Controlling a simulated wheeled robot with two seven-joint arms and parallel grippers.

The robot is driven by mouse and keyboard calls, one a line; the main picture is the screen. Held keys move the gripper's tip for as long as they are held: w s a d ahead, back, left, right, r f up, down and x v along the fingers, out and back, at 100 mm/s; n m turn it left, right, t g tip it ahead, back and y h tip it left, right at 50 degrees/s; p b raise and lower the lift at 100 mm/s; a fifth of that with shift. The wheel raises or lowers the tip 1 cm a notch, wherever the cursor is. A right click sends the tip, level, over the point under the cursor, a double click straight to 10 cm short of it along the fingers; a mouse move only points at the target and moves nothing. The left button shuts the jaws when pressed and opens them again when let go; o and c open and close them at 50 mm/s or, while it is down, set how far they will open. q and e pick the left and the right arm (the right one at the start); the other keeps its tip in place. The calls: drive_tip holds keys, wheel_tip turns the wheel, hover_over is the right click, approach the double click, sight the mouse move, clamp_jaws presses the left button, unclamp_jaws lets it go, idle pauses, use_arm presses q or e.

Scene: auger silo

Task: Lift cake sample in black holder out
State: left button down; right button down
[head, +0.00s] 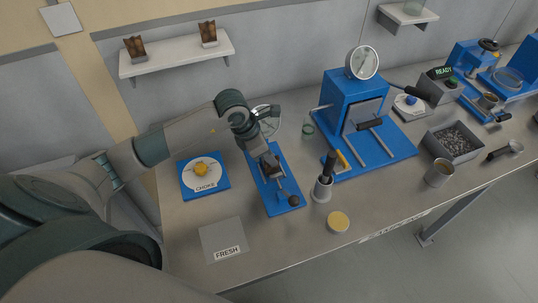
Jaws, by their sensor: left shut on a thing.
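My left gripper (267,157) is at the far half of a narrow blue fixture (287,203) with a metal rod and a dark ball knob. It is shut on a small dark piece (272,167), which looks like the black holder. The fingers hide much of it, and I cannot make out the cake sample in it. I cannot tell whether the holder still touches the fixture. My right gripper is not in view.
A blue CHOKE plate (190,187) lies left, with a FRESH mat (211,241) in front. A cup with tools (322,190), a yellow-topped round dish (338,221) and a blue gauge press (342,102) stand right. Bare bench lies between fixture and mat.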

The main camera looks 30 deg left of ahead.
sight(270, 172)
use_arm(q)
drive_tip(key=shift+s+d, duration=0.25)
drive_tip(key=shift+r, duration=0.1)
idle(0.6)
wheel_tip(270, 172, up, 9)
drive_tip(key=p, duration=0.4)
idle(0.7)
idle(0.4)
